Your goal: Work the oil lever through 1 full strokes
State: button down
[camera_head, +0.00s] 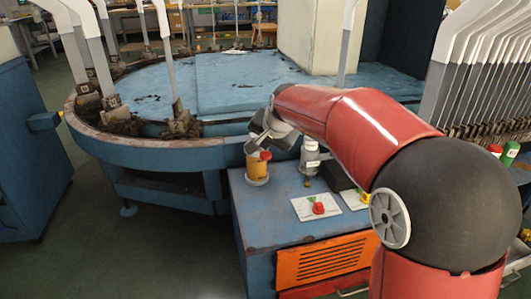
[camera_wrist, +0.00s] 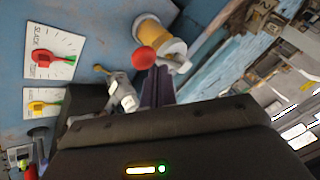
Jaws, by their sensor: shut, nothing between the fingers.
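A yellow cylinder (camera_head: 256,167) on a pale base stands on the blue cabinet top, and it also shows in the wrist view (camera_wrist: 152,33). A red round knob (camera_wrist: 144,58) sits in front of it; I take this as the oil lever's knob, though its arm is mostly hidden. The knob also shows in the head view (camera_head: 266,155). My gripper (camera_head: 261,145) is at the upper part of the cylinder, close to the knob. In the wrist view my gripper's dark fingers (camera_wrist: 157,72) are together, just beside the knob; contact cannot be told.
A silver labelled fitting (camera_head: 310,157) stands right of the cylinder. A white dial plate with a red knob (camera_head: 318,207) and a second with a yellow knob (camera_head: 363,199) lie on the cabinet. The large round blue table (camera_head: 165,90) is behind, with upright boards around its rim.

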aim_at(267, 157)
jog(key=shift+s+f+b, duration=0.15)
jog(key=shift+f+b, duration=0.8)
jog(key=shift+f, duration=0.2)
jog(key=shift+s+f+b, duration=0.15)
jog(key=shift+f+b, duration=0.75)
jog(key=shift+f, duration=0.25)
dwell(1.7)
jog(key=shift+r, duration=0.15)
dwell(0.4)
jog(key=shift+w+r+p, duration=0.2)
jog(key=shift+r+p, duration=0.95)
jog(key=shift+r, duration=0.15)
jog(key=shift+w+r+p, duration=0.15)
jog(key=shift+r+p, duration=1)
jog(key=shift+r, duration=0.15)
jog(key=shift+w+a+r+p, duration=0.1)
jog(key=shift+w+r+p, duration=0.05)
jog(key=shift+r+p, duration=1.05)
jog(key=shift+w+r+p, duration=0.15)
jog(key=shift+r+p, duration=0.8)
jog(key=shift+r, duration=0.35)
